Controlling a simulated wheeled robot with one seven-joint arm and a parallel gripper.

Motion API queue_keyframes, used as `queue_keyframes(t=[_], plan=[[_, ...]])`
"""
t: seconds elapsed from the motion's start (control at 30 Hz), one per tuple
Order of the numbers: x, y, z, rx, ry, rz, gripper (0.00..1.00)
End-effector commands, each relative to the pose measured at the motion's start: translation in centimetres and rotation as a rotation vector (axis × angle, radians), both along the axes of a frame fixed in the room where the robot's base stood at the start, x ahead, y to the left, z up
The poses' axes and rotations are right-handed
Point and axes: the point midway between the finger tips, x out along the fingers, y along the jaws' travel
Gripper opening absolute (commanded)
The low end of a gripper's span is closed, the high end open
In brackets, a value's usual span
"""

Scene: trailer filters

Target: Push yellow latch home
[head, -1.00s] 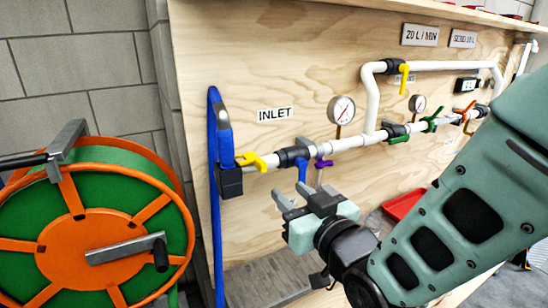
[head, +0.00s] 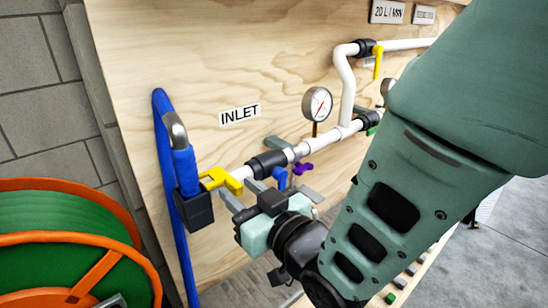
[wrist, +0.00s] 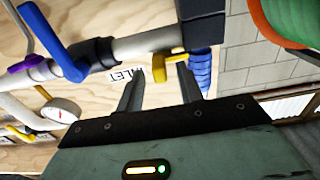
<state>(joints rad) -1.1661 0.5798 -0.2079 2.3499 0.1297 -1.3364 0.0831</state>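The yellow latch (head: 220,180) sits on the white pipe at the inlet, beside the black hose coupling (head: 194,208). In the wrist view the yellow latch (wrist: 168,65) shows at the fingertips, with its tab between them in the picture. My gripper (head: 240,194) is open and empty, just below and to the right of the latch; it also shows in the wrist view (wrist: 161,70). I cannot tell whether a finger touches the latch.
A blue valve handle (head: 280,177) and a purple handle (head: 302,168) are close to my gripper on the right. A blue hose (head: 169,170) hangs at the left. A green hose reel (head: 60,235) stands at the lower left. A plywood panel (head: 215,60) backs the pipes.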

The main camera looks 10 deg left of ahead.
Motion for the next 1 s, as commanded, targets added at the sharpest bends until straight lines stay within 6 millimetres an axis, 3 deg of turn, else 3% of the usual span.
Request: queue_keyframes(t=[0.17, 0.3, 0.97, 1.0], plan=[[0.0, 0.0, 0.0, 0.0, 0.0, 0.0, 0.36], [0.0, 0.0, 0.0, 0.0, 0.0, 0.0, 0.0], [-2.1, 1.8, 0.0, 0.001, 0.001, 0.006, 0.0], [-2.1, 1.8, 0.0, 0.001, 0.001, 0.007, 0.23]])
